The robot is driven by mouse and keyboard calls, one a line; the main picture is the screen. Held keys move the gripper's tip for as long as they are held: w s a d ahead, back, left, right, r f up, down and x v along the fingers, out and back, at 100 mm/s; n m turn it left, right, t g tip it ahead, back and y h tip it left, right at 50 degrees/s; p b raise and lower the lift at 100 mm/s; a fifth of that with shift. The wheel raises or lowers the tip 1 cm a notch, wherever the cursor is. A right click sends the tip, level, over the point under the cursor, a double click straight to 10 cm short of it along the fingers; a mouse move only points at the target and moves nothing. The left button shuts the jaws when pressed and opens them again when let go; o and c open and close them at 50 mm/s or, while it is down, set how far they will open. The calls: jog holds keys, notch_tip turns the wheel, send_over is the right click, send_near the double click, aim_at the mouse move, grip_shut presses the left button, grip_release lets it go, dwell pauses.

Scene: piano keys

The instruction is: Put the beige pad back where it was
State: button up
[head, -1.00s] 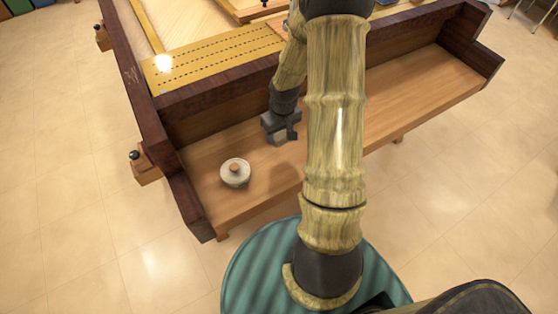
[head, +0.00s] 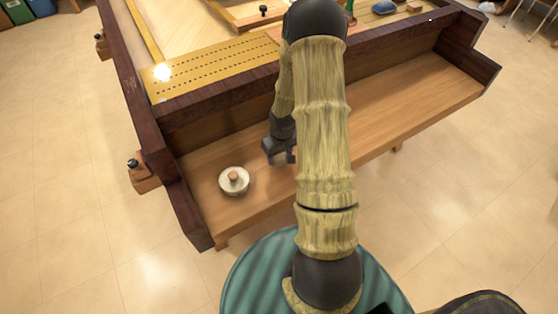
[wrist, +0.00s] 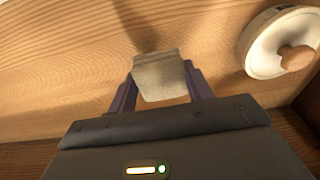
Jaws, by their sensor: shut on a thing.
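The beige pad (wrist: 160,78) is between the two fingers of my gripper (wrist: 160,92) in the wrist view. The fingers press on its left and right sides, and the pad sticks out past their tips. Light wood of the shelf shows behind it; I cannot tell whether the pad touches the shelf. In the head view my gripper (head: 280,158) is low over the left part of the wooden shelf (head: 400,105), and the pad cannot be made out there.
A round white lidded pot (head: 234,181) with a wooden knob stands on the shelf, left of my gripper; it also shows in the wrist view (wrist: 262,45). A dark wooden end wall (head: 190,205) bounds the shelf at left. The shelf's visible right part is clear.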

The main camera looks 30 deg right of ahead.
aim_at(279, 160)
jog(key=shift+f, duration=1.65)
jog(key=shift+w+f, duration=0.1)
jog(key=shift+f, duration=0.05)
jog(key=o, duration=0.9)
jog(key=shift+o, duration=0.2)
jog(key=r, duration=0.4)
jog(key=s+r, duration=0.1)
jog(key=r, duration=0.2)
jog(key=r+p, duration=0.1)
jog(key=r, duration=0.3)
jog(key=shift+s+r, duration=0.2)
jog(key=shift+r, duration=0.4)
